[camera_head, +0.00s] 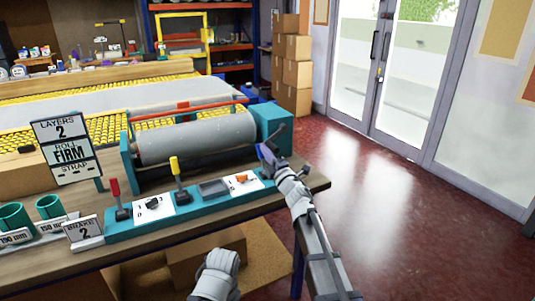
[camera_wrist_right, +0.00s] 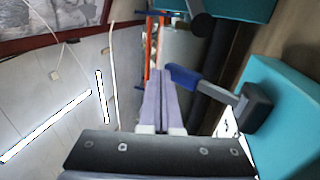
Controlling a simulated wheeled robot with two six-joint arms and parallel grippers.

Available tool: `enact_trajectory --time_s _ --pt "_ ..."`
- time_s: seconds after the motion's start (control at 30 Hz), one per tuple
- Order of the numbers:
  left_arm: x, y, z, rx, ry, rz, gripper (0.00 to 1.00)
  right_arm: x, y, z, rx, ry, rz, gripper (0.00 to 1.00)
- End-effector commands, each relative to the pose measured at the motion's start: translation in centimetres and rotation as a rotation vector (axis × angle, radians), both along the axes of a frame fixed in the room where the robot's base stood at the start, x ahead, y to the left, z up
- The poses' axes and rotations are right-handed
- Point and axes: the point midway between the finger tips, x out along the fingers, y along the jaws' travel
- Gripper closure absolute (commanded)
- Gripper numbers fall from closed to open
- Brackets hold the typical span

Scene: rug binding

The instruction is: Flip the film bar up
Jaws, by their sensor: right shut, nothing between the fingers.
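The red-orange bar (camera_head: 188,109), which I take for the film bar, runs lengthwise along the upper far side of the grey roller (camera_head: 197,138). An orange strip (camera_wrist_right: 153,48), probably the same bar, shows beyond my fingers in the right wrist view. My right gripper (camera_head: 267,155) is at the right end of the teal control panel (camera_head: 187,207), in front of the roller's right housing. Its purple fingers (camera_wrist_right: 157,95) are shut together and empty. A blue-handled lever (camera_wrist_right: 187,76) is close beside the fingertips; contact cannot be told. My left gripper is out of view.
The panel carries a red lever (camera_head: 115,188), a yellow lever (camera_head: 175,166) and an orange knob (camera_head: 241,178). A dark crank handle (camera_head: 281,127) sticks out near my right gripper. A sign (camera_head: 66,150) stands left. Open floor (camera_head: 390,210) lies right.

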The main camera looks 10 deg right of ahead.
Motion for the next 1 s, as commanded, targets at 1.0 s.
enact_trajectory --time_s 1.0 --pt "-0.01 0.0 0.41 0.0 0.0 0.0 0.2 0.24 0.38 0.42 0.001 0.0 0.001 1.0"
